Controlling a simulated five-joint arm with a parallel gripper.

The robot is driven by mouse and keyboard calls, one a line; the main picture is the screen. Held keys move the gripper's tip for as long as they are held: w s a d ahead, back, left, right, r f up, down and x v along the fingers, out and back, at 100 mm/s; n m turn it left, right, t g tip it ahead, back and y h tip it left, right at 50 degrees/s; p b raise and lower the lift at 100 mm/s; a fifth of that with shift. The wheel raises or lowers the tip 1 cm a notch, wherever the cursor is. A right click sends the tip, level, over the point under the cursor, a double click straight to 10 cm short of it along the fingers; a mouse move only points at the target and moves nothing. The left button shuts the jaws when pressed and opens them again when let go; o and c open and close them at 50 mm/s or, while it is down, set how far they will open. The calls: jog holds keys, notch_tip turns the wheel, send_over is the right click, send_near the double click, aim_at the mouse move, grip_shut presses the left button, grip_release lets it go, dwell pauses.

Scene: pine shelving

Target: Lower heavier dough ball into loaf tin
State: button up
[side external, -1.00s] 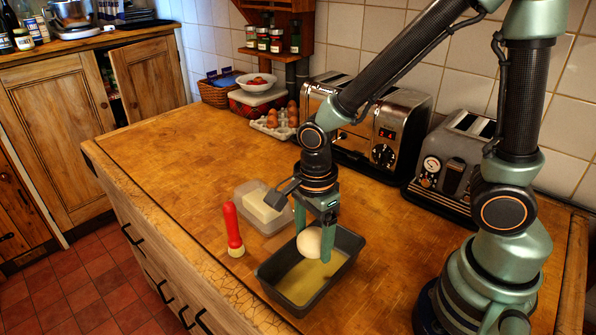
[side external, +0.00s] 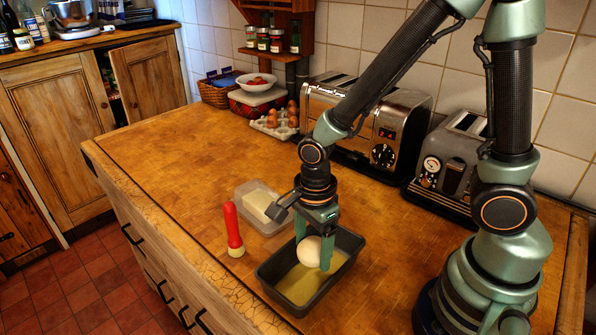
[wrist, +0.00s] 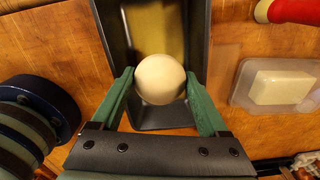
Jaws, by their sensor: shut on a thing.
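A pale, round dough ball (side external: 308,251) is between the two green fingers of my gripper (side external: 314,257), which is shut on it. The ball also shows in the wrist view (wrist: 160,79), with a finger at each side. The dark loaf tin (side external: 268,279) stands on the wooden worktop below, its floor coated yellowish. My fingertips and the ball are inside the tin's outline, toward its far end. I cannot tell whether the ball touches the tin floor. No second dough ball is in view.
Two toasters (side external: 367,127) and an egg tray (side external: 275,124) line the back. The worktop's left part is clear.

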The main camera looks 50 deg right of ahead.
aim_at(313, 242)
jog(key=shift+f, duration=0.1)
dwell(0.3)
jog(key=o, duration=0.6)
notch_tip(313, 242, up, 11)
jog(key=shift+r, duration=0.15)
jog(key=d+r+n+t, duration=0.5)
jog(key=d+r+n, duration=0.3)
jog(key=n, duration=1.2)
jog(key=shift+w+d+t, duration=0.25)
jog(key=shift+t, duration=0.05)
